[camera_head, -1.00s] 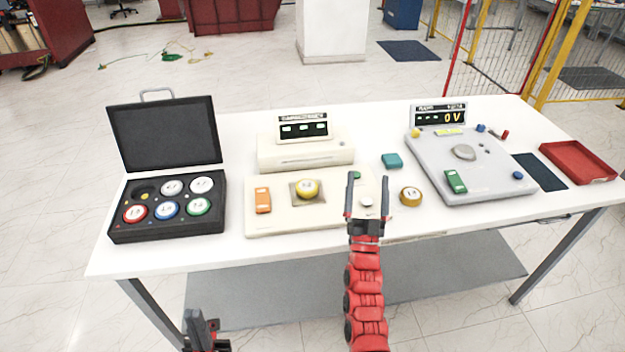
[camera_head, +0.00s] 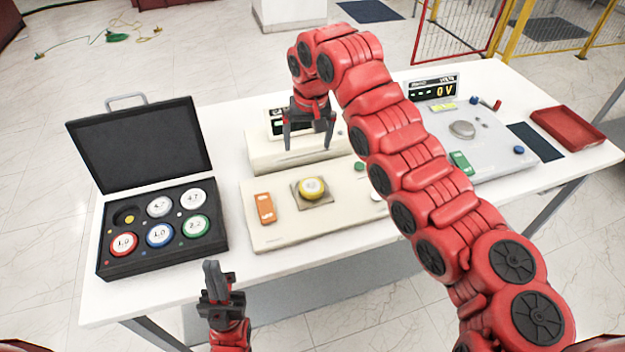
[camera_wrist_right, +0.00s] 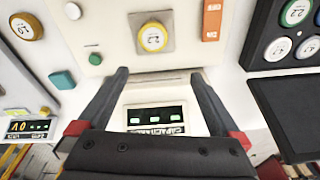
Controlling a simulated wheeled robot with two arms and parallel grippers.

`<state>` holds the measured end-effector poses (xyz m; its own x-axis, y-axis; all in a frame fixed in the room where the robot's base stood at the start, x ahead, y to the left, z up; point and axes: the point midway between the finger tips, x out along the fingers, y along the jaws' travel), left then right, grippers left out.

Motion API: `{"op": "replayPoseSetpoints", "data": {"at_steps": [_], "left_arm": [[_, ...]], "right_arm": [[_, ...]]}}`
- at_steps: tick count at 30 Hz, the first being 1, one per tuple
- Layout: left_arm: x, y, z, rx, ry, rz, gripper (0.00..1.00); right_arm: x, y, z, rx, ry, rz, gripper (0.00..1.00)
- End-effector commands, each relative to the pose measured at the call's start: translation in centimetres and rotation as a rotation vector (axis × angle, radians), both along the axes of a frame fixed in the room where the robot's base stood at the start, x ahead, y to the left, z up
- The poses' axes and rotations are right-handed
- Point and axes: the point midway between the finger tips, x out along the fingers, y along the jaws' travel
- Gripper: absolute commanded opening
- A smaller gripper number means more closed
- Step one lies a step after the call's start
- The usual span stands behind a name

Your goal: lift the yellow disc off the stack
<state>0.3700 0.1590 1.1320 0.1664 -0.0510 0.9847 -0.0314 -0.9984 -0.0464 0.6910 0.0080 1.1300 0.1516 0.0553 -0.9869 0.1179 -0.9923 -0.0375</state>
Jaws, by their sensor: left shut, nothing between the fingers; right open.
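The yellow disc (camera_head: 312,187), with a white labelled top, rests on a square grey pad (camera_head: 325,201) on the beige panel (camera_head: 280,236). I cannot tell whether other discs lie under it. It also shows in the right wrist view (camera_wrist_right: 152,37), above and beyond the fingertips. My right gripper (camera_head: 309,146) is open and empty, pointing down behind the disc, near the capacitance meter. Its spread fingers show in the right wrist view (camera_wrist_right: 158,72), apart from the disc. My left gripper (camera_head: 211,264) is shut and empty, low in front of the table edge.
An open black case (camera_head: 115,262) with several labelled discs stands at the left. The capacitance meter (camera_head: 262,155) is behind the panel. An orange block (camera_head: 264,208) lies left of the disc. A gold disc (camera_wrist_right: 27,27) lies beside the panel. My right arm covers the table's middle right.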

Motion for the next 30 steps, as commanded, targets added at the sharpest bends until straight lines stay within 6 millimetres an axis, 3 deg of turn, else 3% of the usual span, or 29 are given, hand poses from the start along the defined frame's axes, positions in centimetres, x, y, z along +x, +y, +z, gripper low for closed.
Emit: {"op": "replayPoseSetpoints", "data": {"at_steps": [5, 24, 30], "left_arm": [[0.0, 0.0, 0.2, 0.0, 0.0, 0.0, 0.0], [0.0, 0.0, 0.7, 0.0, 0.0, 0.0, 0.0], [0.0, 0.0, 0.6, 0.0, 0.0, 0.0, 0.0]], "right_arm": [[-1.2, -0.7, -0.3, -0.049, 0.042, 0.001, 1.0], [0.1, -0.5, -10.5, -0.044, 0.037, 0.0, 1.0], [0.3, -0.5, -11.7, -0.045, 0.034, 0.002, 1.0]]}}
